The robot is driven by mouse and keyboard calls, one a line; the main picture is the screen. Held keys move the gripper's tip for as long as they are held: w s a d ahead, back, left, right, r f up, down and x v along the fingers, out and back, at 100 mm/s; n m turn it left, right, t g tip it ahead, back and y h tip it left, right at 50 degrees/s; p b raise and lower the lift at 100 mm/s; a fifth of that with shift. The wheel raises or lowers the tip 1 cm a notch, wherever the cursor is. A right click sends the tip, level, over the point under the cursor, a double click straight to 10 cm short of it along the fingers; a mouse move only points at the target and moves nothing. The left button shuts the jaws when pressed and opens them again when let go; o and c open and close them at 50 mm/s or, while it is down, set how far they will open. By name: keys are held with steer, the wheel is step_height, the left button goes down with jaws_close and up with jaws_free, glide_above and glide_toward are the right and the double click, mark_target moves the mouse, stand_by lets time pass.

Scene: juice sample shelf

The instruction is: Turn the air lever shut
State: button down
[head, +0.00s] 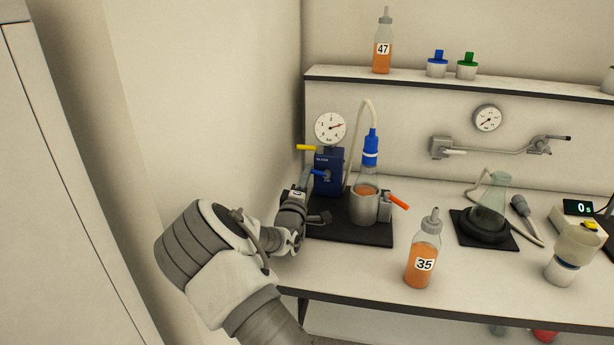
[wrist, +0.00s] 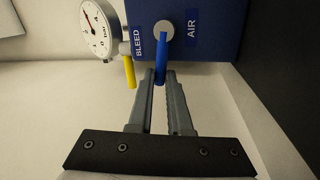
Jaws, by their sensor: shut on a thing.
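The blue air lever (wrist: 160,58) sits on the dark blue valve box (wrist: 205,20) beside the word AIR in the wrist view. My gripper (wrist: 161,80) has its two fingers around the lever's free end, shut on it. In the head view my gripper (head: 303,182) reaches the front of the valve box (head: 329,170), where the blue lever (head: 318,173) shows as a small bar. The yellow bleed lever (wrist: 129,72) is beside the word BLEED, apart from my fingers. It also shows in the head view (head: 306,148), pointing left.
A pressure gauge (head: 330,127) stands above the box, its needle off to the right. Close right is a metal holder (head: 363,208) with an orange handle (head: 398,201) and a blue-capped vessel (head: 371,148). Bottle 35 (head: 423,255) stands in front; the wall is close on the left.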

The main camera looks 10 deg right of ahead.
steer(key=shift+f+n+y, duration=0.4)
steer(key=shift+f+n, duration=0.05)
steer(key=shift+n, duration=0.55)
steer(key=shift+b, duration=0.3)
steer(key=c, duration=0.8)
jaws_free()
steer(key=shift+c, duration=0.2)
steer(key=v, duration=1.2)
steer(key=shift+f, duration=0.1)
steer(key=shift+d, duration=0.1)
